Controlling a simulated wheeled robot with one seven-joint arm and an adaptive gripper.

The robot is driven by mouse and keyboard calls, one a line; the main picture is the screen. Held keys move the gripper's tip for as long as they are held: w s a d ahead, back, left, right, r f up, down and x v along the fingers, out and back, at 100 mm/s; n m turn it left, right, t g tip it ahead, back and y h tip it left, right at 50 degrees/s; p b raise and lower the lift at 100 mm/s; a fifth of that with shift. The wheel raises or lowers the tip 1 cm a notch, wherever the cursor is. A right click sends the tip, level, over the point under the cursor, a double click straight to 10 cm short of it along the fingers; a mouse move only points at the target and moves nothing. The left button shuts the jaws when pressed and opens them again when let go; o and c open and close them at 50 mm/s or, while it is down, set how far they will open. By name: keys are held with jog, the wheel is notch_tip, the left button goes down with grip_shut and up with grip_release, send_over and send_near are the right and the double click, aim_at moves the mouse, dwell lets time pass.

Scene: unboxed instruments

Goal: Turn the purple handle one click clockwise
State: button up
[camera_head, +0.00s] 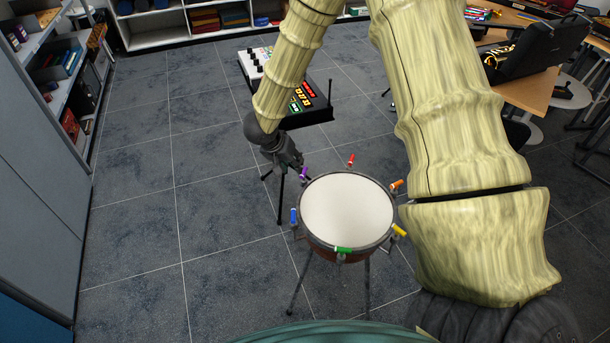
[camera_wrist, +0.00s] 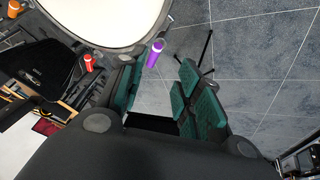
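A drum with a white head (camera_head: 346,214) stands on thin legs on the floor in the head view, with coloured handles around its rim. The purple handle (camera_head: 303,174) is at its upper left edge. My gripper (camera_head: 292,161) is just above and left of that handle. In the wrist view the purple handle (camera_wrist: 155,52) sticks up at the drum's edge, beyond and between the green-padded fingers of my gripper (camera_wrist: 161,85). The fingers are apart, and nothing is held. I cannot tell whether a finger touches the handle.
The red handle (camera_head: 351,160) and blue handle (camera_head: 294,216) are the purple one's neighbours on the rim. A mixer-like device (camera_head: 308,98) on a stand is behind my gripper. Shelving (camera_head: 58,75) lines the left; tiled floor (camera_head: 135,215) there is clear.

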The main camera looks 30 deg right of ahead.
aim_at(304, 171)
jog(key=shift+m+g, duration=0.3)
jog(key=shift+m, duration=0.1)
jog(key=shift+w+d+r+p+x, duration=0.1)
jog(key=shift+d+p+x, duration=0.15)
jog(key=shift+x, duration=1.45)
jog(key=shift+w+d+r+p+x, duration=0.15)
jog(key=shift+p+x, duration=0.15)
jog(key=shift+x, duration=1.4)
jog(key=shift+d+r+p+x, duration=0.1)
jog(key=shift+d+p+x, duration=0.15)
jog(key=shift+x, duration=1.45)
grip_shut()
